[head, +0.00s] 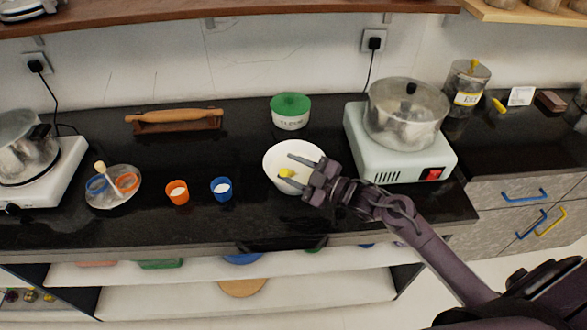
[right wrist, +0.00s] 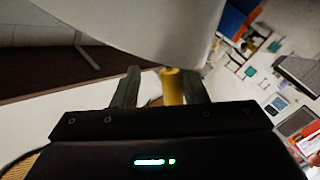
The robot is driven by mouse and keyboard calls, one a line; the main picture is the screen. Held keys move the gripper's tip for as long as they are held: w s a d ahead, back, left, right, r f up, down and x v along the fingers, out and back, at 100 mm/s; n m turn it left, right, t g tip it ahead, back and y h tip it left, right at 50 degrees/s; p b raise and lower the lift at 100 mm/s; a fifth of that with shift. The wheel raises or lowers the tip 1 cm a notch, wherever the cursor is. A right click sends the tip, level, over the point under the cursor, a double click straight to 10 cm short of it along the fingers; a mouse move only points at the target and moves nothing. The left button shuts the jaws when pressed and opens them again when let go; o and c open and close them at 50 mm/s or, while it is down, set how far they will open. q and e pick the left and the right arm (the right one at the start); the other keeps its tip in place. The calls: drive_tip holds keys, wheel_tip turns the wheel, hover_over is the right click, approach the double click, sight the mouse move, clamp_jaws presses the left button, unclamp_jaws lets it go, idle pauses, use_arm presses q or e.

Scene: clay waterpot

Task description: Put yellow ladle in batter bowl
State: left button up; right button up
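The white batter bowl (head: 272,158) stands on the black counter at the middle of the head view. A yellow piece, apparently the yellow ladle (head: 285,173), shows at the bowl; the rest of it is hidden. My right gripper (head: 287,171) is over the bowl with its fingers spread apart. In the right wrist view the yellow handle (right wrist: 173,86) stands between the fingers, close to the right one, with a gap at the left one. The pale curved bowl wall (right wrist: 140,25) shows above it. My left gripper is not in view.
An orange cup (head: 177,192) and a blue cup (head: 221,189) stand left of the bowl. A stove (head: 390,160) with a pot (head: 405,112) is at right. A rolling pin (head: 175,117) lies at back left.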

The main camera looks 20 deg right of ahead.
drive_tip(key=shift+r, duration=0.15)
drive_tip(key=b+v, duration=0.1)
drive_tip(key=v, duration=1.1)
